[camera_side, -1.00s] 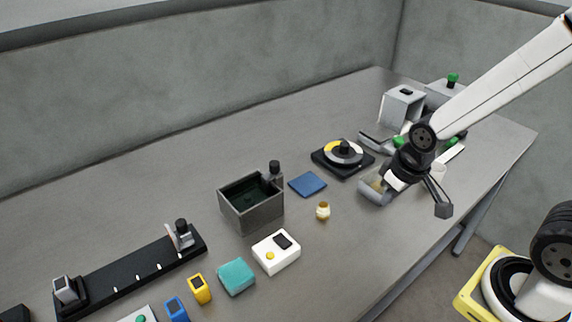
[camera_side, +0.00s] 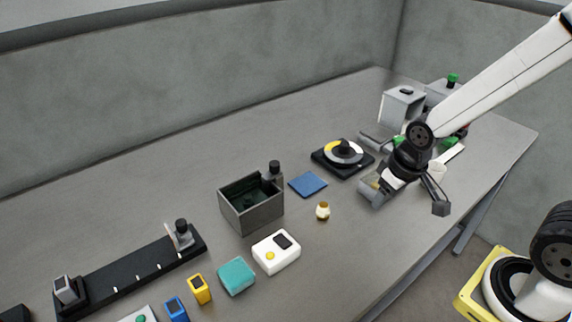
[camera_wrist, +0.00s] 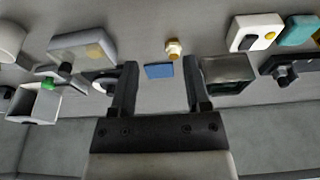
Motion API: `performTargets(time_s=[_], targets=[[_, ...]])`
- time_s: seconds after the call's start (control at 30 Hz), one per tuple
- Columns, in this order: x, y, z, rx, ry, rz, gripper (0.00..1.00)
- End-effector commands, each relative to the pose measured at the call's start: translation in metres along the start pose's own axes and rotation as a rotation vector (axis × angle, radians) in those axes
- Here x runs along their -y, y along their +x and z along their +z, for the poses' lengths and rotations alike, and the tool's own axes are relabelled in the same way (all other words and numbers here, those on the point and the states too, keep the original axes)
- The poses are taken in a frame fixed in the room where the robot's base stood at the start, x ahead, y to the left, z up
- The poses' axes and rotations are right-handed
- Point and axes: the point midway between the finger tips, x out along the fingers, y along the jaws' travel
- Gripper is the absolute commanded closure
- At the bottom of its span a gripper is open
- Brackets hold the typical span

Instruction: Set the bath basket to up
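The bath (camera_side: 240,208) is a dark grey open-topped box at the middle of the table, with a dark interior. A black knob (camera_side: 274,168) stands at its back right corner. The basket cannot be told apart inside the dark interior. In the wrist view the bath (camera_wrist: 228,72) appears right of centre, partly behind a finger. My gripper (camera_wrist: 160,66) is open, its two black fingers spread with nothing held between them.
A black dial unit (camera_side: 343,156) and a clear tray (camera_side: 371,191) are near my wrist. A white device (camera_side: 276,252) sits in front of the bath. Table behind is clear.

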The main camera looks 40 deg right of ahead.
Motion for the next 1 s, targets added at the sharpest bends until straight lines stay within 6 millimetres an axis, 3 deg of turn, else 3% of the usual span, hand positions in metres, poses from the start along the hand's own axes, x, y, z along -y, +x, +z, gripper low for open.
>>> performTargets(time_s=[0.27, 0.6, 1.0], targets=[[0.006, 0.001, -0.042, 0.026, 0.021, -0.003, 0.24], [0.023, 0.005, -0.126, 0.085, 0.070, -0.004, 0.24], [0.049, 0.015, -0.209, 0.154, 0.130, 0.003, 0.24]])
